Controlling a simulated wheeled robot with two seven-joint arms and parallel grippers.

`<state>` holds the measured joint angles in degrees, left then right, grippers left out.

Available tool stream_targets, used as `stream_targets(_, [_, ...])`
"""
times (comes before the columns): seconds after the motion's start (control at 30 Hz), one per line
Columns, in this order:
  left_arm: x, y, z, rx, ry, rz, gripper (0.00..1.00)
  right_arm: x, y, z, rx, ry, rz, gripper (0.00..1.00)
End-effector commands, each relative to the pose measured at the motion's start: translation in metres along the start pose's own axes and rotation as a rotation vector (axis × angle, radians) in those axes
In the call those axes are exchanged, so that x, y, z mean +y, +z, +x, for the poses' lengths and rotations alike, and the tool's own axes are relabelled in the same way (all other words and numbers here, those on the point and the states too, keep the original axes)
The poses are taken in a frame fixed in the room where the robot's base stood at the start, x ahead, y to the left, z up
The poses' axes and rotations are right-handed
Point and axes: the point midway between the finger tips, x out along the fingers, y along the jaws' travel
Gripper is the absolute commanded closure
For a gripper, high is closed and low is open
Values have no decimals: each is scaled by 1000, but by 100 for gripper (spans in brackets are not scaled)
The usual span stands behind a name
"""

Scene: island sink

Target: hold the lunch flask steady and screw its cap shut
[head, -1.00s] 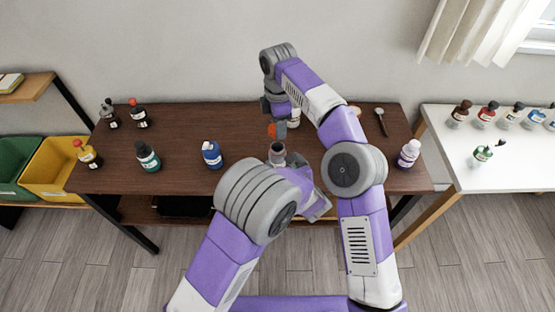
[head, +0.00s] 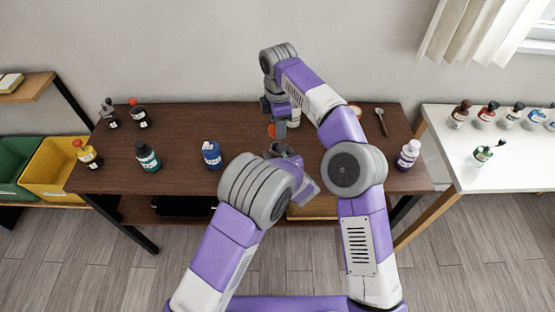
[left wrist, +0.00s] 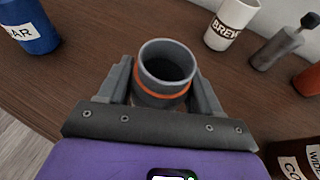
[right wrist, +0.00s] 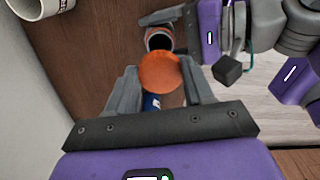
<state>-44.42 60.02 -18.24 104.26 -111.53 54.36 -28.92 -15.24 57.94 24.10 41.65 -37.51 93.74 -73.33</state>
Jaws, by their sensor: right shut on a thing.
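The lunch flask (left wrist: 165,70) is a grey, open-topped cylinder with an orange band. It stands upright on the brown table and also shows in the right wrist view (right wrist: 158,32). My left gripper (left wrist: 163,82) has its fingers on both sides of the flask, apparently without clamping it; finger contact is hard to tell. My right gripper (right wrist: 160,78) is shut on the round orange cap (right wrist: 160,72) and holds it above the table, apart from the flask mouth. The cap also shows in the head view (head: 271,131), where my left gripper (head: 281,151) partly hides the flask.
A blue jar (head: 212,155) stands to the left of the flask. A white mug (left wrist: 231,24) and a grey bottle (left wrist: 278,47) stand behind it. Several bottles stand at the table's left, and a purple-white bottle (head: 407,154) at the right. Table between blue jar and flask is clear.

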Motion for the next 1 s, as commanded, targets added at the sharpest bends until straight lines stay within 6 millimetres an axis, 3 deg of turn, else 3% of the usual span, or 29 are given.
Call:
stream_targets(0.03, [0, 0, 0, 0, 0, 0, 47, 0, 0, 0, 0, 0, 0, 76])
stream_targets(0.33, [0, 0, 0, 0, 0, 0, 91, 0, 0, 0, 0, 0, 0, 76])
stream_targets(0.47, [0, 0, 0, 0, 0, 0, 91, 0, 1, 8, -1, -3, -1, 76])
stream_targets(0.73, [0, 0, 0, 0, 0, -1, 91, 0, 3, 46, 0, -2, 0, 76])
stream_targets(1.0, [0, 0, 0, -1, 0, -1, 91, 0, 2, 50, 1, 0, 0, 76])
